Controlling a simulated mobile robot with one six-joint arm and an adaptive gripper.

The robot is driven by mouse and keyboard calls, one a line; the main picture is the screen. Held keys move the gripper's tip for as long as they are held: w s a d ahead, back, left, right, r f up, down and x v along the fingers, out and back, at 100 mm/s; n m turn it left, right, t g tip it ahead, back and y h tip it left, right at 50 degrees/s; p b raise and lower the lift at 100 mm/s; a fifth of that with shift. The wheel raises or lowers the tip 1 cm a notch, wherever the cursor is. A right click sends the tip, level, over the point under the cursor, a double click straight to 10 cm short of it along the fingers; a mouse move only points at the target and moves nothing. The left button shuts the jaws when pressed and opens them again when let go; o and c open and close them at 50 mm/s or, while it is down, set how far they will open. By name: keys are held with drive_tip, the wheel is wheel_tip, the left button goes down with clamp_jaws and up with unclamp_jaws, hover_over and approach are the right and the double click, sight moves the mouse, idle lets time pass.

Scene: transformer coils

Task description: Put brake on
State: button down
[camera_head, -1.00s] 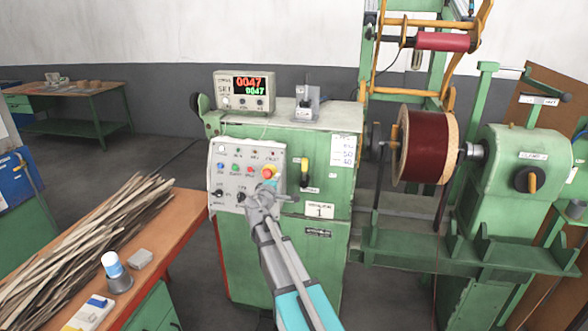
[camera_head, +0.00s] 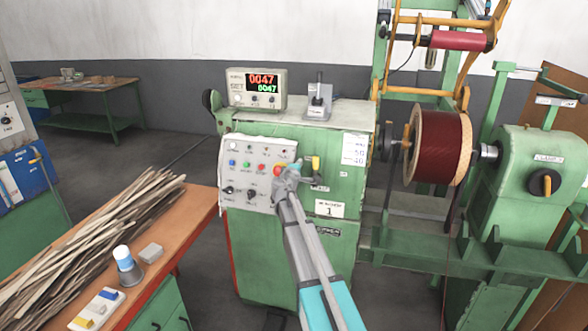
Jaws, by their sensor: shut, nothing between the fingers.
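The green winding machine (camera_head: 290,250) stands in the middle with a light grey control panel (camera_head: 238,185) on its front. The panel carries several coloured buttons, a red knob (camera_head: 277,170) at its right and dark rotary switches (camera_head: 229,190) low down. A yellow-handled lever switch (camera_head: 315,164) sits just right of the panel. No label reading brake is legible. My gripper (camera_head: 290,172) is shut and empty, in front of the machine between the red knob and the yellow lever. It partly hides the panel's right edge; I cannot tell whether it touches anything.
A dark red wire coil (camera_head: 443,148) is mounted between the machine and the green tailstock (camera_head: 540,160) at right. An orange-topped bench (camera_head: 160,250) with wooden strips (camera_head: 90,230) is at left. A counter display (camera_head: 258,88) tops the machine. Floor between bench and machine is clear.

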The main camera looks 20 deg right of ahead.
sight(316, 168)
drive_tip(key=d, duration=0.1)
drive_tip(key=s+d, duration=0.1)
drive_tip(key=shift+s+d, duration=0.25)
drive_tip(key=shift+d, duration=0.05)
drive_tip(key=shift+s+d, duration=0.1)
drive_tip(key=shift+d, duration=0.1)
drive_tip(key=shift+d+r, duration=0.1)
idle(0.4)
